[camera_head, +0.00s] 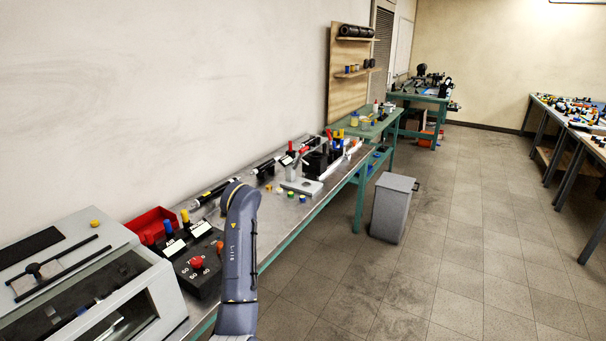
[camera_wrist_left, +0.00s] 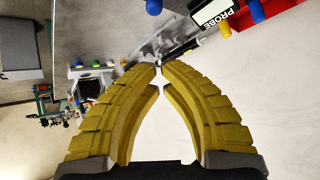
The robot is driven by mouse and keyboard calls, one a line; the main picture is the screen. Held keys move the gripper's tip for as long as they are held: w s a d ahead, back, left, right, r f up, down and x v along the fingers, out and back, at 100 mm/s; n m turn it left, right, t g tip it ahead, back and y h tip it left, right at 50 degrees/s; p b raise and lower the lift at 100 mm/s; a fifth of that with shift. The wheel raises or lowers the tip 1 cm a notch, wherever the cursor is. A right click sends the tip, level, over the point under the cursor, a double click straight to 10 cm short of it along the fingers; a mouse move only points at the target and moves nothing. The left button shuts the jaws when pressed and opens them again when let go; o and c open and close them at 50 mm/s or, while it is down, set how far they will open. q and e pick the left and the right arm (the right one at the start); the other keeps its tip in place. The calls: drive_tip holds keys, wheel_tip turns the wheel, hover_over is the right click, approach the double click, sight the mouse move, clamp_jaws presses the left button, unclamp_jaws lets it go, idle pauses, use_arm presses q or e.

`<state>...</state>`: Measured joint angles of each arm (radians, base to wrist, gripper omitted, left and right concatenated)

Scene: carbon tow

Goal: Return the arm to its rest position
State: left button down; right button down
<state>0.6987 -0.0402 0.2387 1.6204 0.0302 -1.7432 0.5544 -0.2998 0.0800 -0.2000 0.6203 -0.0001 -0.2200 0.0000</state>
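My arm, a dark blue-grey link (camera_head: 240,250), rises from the bottom of the head view and bends at its top beside the workbench edge. No gripper shows in the head view. In the left wrist view my left gripper (camera_wrist_left: 160,68) has two yellow ribbed fingers whose tips meet or nearly meet. Nothing is seen held between them; only a pale wall shows through the gap behind the tips. My right gripper is in neither view.
The long workbench (camera_head: 292,222) carries a grey machine (camera_head: 80,275), a red bin (camera_head: 150,225), a black control box with a red button (camera_head: 197,262) and a clamp stand (camera_head: 302,185). A grey waste bin (camera_head: 392,208) stands on the floor. Open floor (camera_head: 470,240) lies to the right.

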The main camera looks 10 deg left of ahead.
use_arm(q)
drive_tip(key=s+d+f+m, duration=0.1)
drive_tip(key=s+f+m, duration=0.1)
drive_tip(key=s+f, duration=0.4)
drive_tip(key=s+d+f+m, duration=0.1)
drive_tip(key=s+f+m, duration=0.1)
drive_tip(key=s+f, duration=0.4)
drive_tip(key=s+f+m, duration=0.2)
drive_tip(key=s+f, duration=0.3)
drive_tip(key=s, duration=0.5)
drive_tip(key=shift+s+d+f, duration=0.25)
drive_tip(key=shift+d+f, duration=0.15)
drive_tip(key=s+d+f+m+h, duration=0.1)
drive_tip(key=s+d+f+m, duration=0.2)
drive_tip(key=s, duration=0.9)
drive_tip(key=s+d+m+h, duration=0.1)
drive_tip(key=s+d+m, duration=0.25)
drive_tip(key=s, duration=0.85)
drive_tip(key=s+d+f+g+h, duration=0.1)
drive_tip(key=d+f+g, duration=0.15)
drive_tip(key=f, duration=1.35)
drive_tip(key=s+d+f+g+h, duration=0.15)
drive_tip(key=d+f, duration=0.25)
drive_tip(key=f, duration=1.1)
drive_tip(key=s+f+n+g+h, duration=0.1)
drive_tip(key=s+f+n, duration=0.3)
drive_tip(key=s+f, duration=1.7)
drive_tip(key=shift+s+d+g+h, duration=0.15)
drive_tip(key=shift+s+g+h, duration=0.2)
drive_tip(key=shift+s+g, duration=0.3)
